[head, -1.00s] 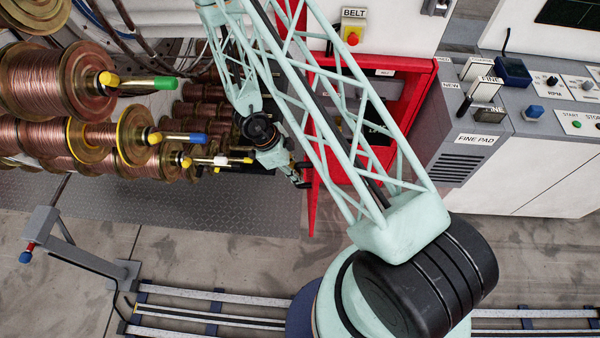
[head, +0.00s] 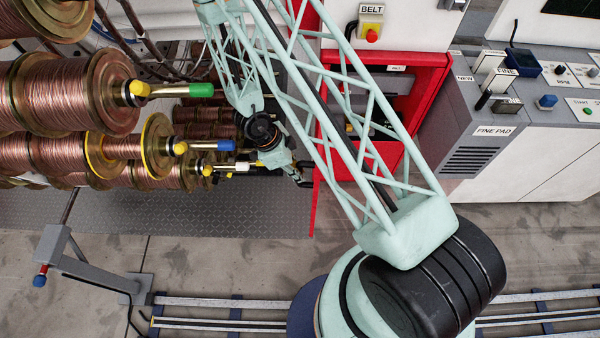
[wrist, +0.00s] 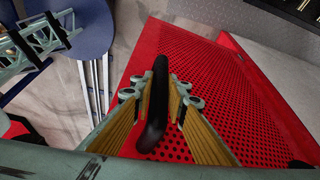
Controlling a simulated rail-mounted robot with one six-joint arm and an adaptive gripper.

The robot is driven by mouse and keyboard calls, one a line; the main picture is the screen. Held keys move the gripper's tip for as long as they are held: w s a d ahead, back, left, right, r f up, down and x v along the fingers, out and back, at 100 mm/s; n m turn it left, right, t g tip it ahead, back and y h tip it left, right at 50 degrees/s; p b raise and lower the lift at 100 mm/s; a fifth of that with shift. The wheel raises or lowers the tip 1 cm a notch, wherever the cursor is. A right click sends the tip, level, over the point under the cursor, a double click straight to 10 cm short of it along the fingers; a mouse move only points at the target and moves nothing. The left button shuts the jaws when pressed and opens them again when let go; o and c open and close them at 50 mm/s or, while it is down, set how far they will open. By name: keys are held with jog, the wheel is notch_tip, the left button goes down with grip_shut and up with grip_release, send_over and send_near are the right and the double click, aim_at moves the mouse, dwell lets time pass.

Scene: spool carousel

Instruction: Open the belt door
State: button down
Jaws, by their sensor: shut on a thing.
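The belt door is a red perforated panel (wrist: 225,85) that fills much of the wrist view. In the head view its red edge (head: 315,205) stands out from the left side of the red belt cabinet, so the door is swung open and seen nearly edge-on. A black bar handle (wrist: 158,75) is on the panel. My gripper (wrist: 158,100) is shut on this handle, one finger on each side. In the head view my gripper (head: 303,173) is at the door's left face, small and partly dark.
The open belt cabinet (head: 440,90) is partly hidden behind my arm. Copper spools (head: 60,95) with coloured-tipped shafts stand close to the left of my gripper. A grey control console (head: 480,145) is at right. Floor below the door is clear.

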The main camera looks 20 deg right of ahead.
jog(key=shift+w, duration=0.1)
dwell(0.3)
jog(key=c, duration=2.5)
grip_release()
jog(key=shift+c, duration=0.2)
jog(key=shift+r, duration=0.15)
jog(key=shift+r, duration=4.9)
jog(key=shift+c, duration=0.3)
